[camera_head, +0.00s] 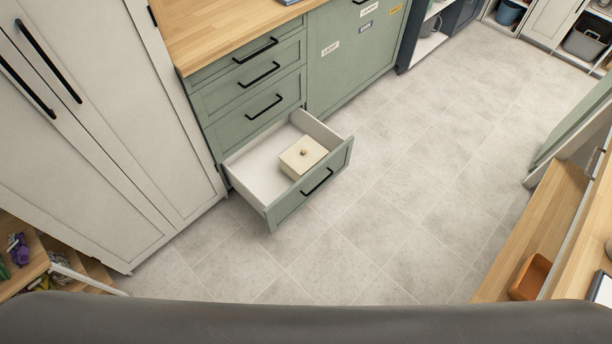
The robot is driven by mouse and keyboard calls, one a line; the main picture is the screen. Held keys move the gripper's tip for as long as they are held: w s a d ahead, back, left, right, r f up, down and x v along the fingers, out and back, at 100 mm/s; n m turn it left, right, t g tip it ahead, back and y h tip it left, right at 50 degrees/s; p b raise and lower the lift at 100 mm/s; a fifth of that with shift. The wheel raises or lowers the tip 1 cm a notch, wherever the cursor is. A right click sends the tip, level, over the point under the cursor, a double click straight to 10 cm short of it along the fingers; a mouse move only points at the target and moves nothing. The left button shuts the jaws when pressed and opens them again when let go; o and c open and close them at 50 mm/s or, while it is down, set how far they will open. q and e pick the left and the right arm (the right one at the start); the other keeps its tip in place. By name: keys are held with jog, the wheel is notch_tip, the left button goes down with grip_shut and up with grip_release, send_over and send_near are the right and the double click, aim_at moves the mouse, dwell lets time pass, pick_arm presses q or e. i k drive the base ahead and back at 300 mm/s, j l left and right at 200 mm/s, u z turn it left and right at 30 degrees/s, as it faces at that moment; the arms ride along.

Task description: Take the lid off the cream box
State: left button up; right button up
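The cream box (301,164) sits inside an open green drawer (289,207), the lowest of a stack, towards its front right corner. The lid (303,153) is on the box and has a small tan knob in its middle. The drawer's white floor (256,175) is bare to the left of the box. Neither of my grippers shows in the head view.
Closed drawers and a wooden counter (205,33) stand above the open drawer. A tall white cupboard (110,110) is at left. The tiled floor (390,220) is clear in front. A bench with an orange container (530,277) is at right.

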aim_at(306, 153)
jog(key=k+l, duration=0.1)
jog(key=k, duration=0.2)
jog(key=i+j, duration=0.15)
jog(key=i, duration=0.2)
jog(key=i+l+u, duration=0.15)
jog(key=u, duration=0.3)
jog(key=i+l+u, duration=0.5)
jog(key=u, duration=0.35)
jog(key=i+l, duration=0.15)
jog(key=l, duration=0.3)
jog(key=i+l+u, duration=0.1)
jog(key=l, duration=0.3)
jog(key=i+l, duration=0.15)
jog(key=l, duration=0.3)
jog(key=i+l, duration=0.15)
jog(key=l, duration=0.25)
jog(key=u, duration=0.05)
